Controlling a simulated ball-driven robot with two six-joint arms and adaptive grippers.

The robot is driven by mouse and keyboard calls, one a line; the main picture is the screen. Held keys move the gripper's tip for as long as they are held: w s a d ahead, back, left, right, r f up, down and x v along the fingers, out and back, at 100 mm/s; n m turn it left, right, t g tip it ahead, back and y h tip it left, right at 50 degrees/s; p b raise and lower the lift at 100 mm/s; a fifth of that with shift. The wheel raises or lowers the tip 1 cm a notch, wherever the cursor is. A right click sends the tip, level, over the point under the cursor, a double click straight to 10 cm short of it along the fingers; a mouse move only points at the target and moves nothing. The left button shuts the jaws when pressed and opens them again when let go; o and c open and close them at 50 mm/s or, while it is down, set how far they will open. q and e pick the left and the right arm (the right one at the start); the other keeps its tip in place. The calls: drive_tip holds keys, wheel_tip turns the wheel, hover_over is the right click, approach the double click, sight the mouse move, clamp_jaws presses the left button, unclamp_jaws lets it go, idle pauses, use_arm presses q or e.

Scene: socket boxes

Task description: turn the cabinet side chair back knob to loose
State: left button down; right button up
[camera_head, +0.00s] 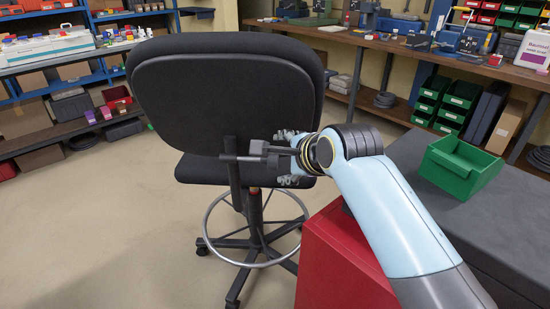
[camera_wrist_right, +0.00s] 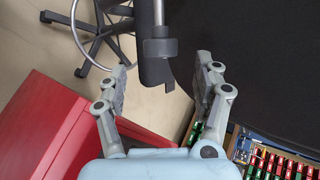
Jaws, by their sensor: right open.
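The dark chair-back knob (camera_head: 258,147) sits on the rear of the black chair (camera_head: 225,90), below its backrest. The right wrist view shows it as a short dark cylinder (camera_wrist_right: 160,47) on a grey shaft. My right gripper (camera_head: 281,157) reaches in from the right in the head view, its fingers on the knob's right side. In the right wrist view the gripper (camera_wrist_right: 162,70) has its fingers wide apart and empty. The knob appears beyond the gap between the tips, with no visible contact. My left gripper is not in view.
A red cabinet (camera_head: 338,262) stands below my right arm, and a green bin (camera_head: 461,166) sits on a grey surface at the right. A workbench (camera_head: 360,38) and shelves (camera_head: 62,130) line the back and left. The floor (camera_head: 110,225) at left is clear.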

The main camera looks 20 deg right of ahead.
sight(275, 160)
drive_tip(key=b+x, duration=0.1)
drive_tip(key=x, duration=0.6)
drive_tip(key=shift+c, duration=0.2)
drive_tip(key=c, duration=1.2)
